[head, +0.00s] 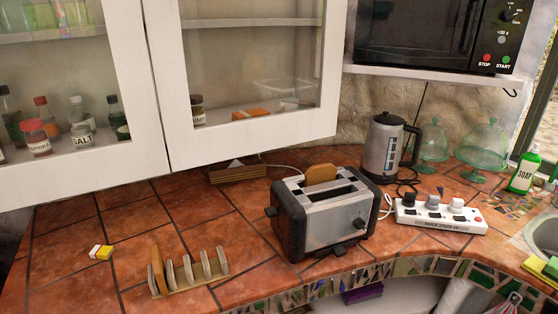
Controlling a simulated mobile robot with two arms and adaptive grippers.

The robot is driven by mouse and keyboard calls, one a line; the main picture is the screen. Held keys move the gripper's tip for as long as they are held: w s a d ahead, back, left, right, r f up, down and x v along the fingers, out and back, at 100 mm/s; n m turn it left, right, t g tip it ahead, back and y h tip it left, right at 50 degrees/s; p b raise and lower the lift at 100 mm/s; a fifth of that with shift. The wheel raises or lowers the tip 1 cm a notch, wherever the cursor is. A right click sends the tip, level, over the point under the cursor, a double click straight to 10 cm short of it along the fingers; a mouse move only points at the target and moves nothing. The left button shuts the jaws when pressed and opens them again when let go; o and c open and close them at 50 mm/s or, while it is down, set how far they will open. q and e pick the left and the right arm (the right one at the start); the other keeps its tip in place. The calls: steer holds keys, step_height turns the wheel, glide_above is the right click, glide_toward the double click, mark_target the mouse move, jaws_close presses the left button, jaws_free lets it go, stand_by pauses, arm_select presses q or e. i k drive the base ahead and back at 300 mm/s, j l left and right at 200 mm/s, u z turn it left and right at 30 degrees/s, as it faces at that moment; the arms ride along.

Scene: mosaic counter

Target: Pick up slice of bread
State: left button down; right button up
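A slice of bread (321,174) stands upright in the rear slot of the black and silver toaster (326,222), with its brown top edge sticking out. The front slot looks empty. Another thin brown slice (157,268) stands upright at the left end of a wooden toast rack (190,287), left of the toaster. It looks like bread, seen almost edge-on. Several pale upright dividers fill the rest of the rack. Neither of my grippers is in view.
A power strip (440,215) with plugs and a kettle (384,142) stand right of the toaster. A yellow and white packet (101,252) lies at left. White glass-fronted cabinets (160,110) hang above. The tiled counter around the packet is clear. A sink (541,236) is at far right.

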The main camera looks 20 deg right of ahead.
mark_target(322, 173)
steer(key=k+l+z, duration=0.1)
steer(key=z, duration=0.35)
steer(key=l+z, duration=0.1)
steer(key=z, duration=0.35)
steer(key=k+l, duration=0.05)
